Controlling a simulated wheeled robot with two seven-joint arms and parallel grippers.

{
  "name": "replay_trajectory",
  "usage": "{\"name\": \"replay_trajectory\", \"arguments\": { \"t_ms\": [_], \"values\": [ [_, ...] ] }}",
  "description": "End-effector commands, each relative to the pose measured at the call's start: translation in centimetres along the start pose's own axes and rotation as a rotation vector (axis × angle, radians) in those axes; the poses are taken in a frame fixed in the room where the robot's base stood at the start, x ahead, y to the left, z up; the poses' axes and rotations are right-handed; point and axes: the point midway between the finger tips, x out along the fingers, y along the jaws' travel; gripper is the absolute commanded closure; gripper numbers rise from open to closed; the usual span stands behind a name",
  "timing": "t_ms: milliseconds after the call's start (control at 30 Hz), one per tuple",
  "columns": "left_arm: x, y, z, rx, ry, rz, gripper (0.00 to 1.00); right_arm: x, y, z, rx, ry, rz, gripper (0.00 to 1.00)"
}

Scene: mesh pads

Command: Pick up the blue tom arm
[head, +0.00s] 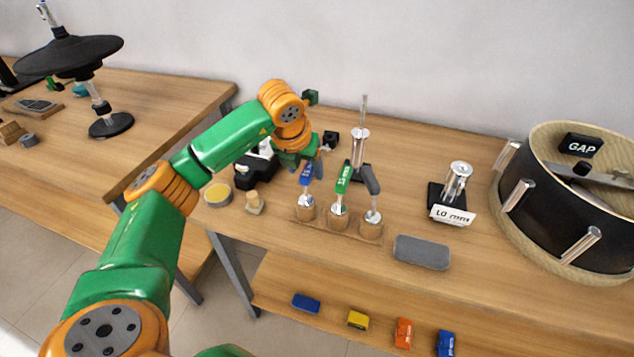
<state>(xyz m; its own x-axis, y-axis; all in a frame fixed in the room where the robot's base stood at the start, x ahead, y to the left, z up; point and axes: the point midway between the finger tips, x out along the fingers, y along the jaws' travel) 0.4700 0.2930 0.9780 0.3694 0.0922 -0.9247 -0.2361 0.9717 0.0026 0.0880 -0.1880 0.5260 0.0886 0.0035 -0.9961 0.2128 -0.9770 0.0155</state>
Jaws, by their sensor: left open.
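The blue tom arm (306,179) stands upright at the left of a row of tom arms in a wooden holder (355,229) on the workbench. Its blue upper part carries a small label, and its silver lower end sits in the holder. A green tom arm (343,178) and a grey one (371,180) stand to its right. My left gripper (308,168) is open and comes down from behind at the top of the blue tom arm. Its fingers are small and partly hidden, so I cannot tell whether they touch it. My right gripper is not in view.
A silver stand (360,145) rises behind the holder. A grey pad (421,252) lies to its front right, near a labelled clamp (456,185) and a large drum shell (540,220). Small coloured boxes lie on the lower shelf.

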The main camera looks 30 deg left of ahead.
Motion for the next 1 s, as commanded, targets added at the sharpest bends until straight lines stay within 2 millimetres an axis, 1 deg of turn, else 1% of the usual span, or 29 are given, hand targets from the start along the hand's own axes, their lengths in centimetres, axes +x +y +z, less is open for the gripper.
{"name": "replay_trajectory", "arguments": {
  "t_ms": [167, 267, 333, 400, 500, 633, 667, 700, 767, 800, 867, 900, 1000],
  "values": [
    [2.2, -0.1, -0.2, 0.002, 0.007, 0.0, 0.35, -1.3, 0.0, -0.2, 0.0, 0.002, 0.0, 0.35],
    [4.1, -0.2, -0.6, 0.002, 0.009, -0.001, 0.35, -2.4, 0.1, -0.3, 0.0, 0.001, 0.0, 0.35],
    [5.7, -0.2, -0.7, -0.001, 0.006, -0.003, 0.35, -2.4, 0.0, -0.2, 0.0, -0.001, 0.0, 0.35],
    [6.6, -0.2, -0.7, 0.001, 0.005, -0.002, 0.35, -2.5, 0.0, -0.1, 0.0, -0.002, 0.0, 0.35],
    [7.0, -0.2, -0.7, 0.002, 0.002, -0.002, 0.35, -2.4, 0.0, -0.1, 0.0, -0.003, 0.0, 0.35],
    [7.0, -0.2, -0.7, 0.002, 0.002, -0.002, 0.35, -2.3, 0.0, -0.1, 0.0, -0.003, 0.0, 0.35],
    [7.0, -0.2, -0.7, 0.002, 0.002, -0.002, 0.43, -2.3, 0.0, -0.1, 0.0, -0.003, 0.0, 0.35],
    [7.0, -0.2, -0.7, 0.002, 0.002, -0.002, 0.54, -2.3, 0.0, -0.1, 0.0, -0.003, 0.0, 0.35],
    [7.0, -0.2, -0.7, 0.002, 0.002, -0.002, 0.7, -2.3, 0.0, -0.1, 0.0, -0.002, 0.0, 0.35],
    [7.0, -0.2, -0.7, 0.002, 0.002, -0.003, 0.81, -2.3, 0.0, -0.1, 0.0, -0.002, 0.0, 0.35],
    [7.0, -0.2, -0.7, 0.002, 0.002, -0.003, 0.97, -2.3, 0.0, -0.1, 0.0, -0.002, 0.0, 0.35],
    [6.9, -0.2, -0.7, 0.001, 0.002, -0.003, 1.0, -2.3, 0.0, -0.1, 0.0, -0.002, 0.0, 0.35],
    [6.9, -0.2, -0.7, 0.001, 0.002, -0.003, 1.0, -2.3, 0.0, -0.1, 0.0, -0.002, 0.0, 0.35]
  ]
}}
